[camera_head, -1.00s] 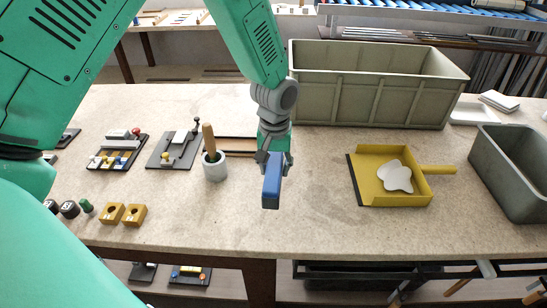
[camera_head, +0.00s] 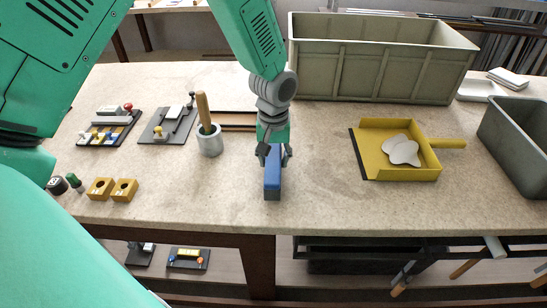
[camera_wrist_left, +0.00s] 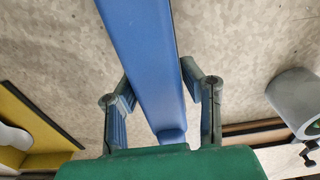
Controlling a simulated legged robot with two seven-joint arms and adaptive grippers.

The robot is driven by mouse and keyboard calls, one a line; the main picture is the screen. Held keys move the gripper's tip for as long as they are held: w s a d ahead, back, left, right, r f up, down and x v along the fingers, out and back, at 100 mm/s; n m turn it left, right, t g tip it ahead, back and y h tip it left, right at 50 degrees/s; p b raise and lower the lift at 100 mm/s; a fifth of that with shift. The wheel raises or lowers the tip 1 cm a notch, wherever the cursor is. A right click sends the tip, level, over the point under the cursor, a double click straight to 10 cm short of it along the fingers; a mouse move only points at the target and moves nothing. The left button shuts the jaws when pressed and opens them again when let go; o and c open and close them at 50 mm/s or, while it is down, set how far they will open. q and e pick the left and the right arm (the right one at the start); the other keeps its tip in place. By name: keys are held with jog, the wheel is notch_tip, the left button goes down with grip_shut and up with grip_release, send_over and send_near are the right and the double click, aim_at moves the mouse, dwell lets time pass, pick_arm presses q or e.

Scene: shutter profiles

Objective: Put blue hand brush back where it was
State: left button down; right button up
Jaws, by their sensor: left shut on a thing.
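The blue hand brush (camera_head: 272,180) is in the middle of the table, between the grey cup and the yellow dustpan. My left gripper (camera_head: 273,155) points down from above and is shut on it. In the left wrist view the brush's long blue back (camera_wrist_left: 145,50) runs between the two fingers (camera_wrist_left: 160,105), with a finger on each side. The brush is at or close above the tabletop; I cannot tell whether it touches. Its underside is hidden. My right gripper does not show.
A grey cup (camera_head: 210,143) with a wooden handle stands left. A large grey-green bin (camera_head: 380,75) stands behind. A grey bin (camera_head: 520,140) is at the right edge. Bare tabletop (camera_head: 318,190) lies between brush and dustpan.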

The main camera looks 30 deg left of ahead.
pick_arm(q)
jog(key=shift+d+r, duration=0.1)
jog(key=shift+a+f, duration=0.2)
jog(key=shift+f, duration=0.1)
jog(key=shift+f, duration=0.3)
jog(key=c, duration=1)
grip_release()
jog(key=shift+d, duration=0.1)
jog(key=shift+o, duration=0.2)
jog(key=shift+r, duration=0.25)
notch_tip(320, 180, up, 11)
jog(key=shift+r, duration=0.2)
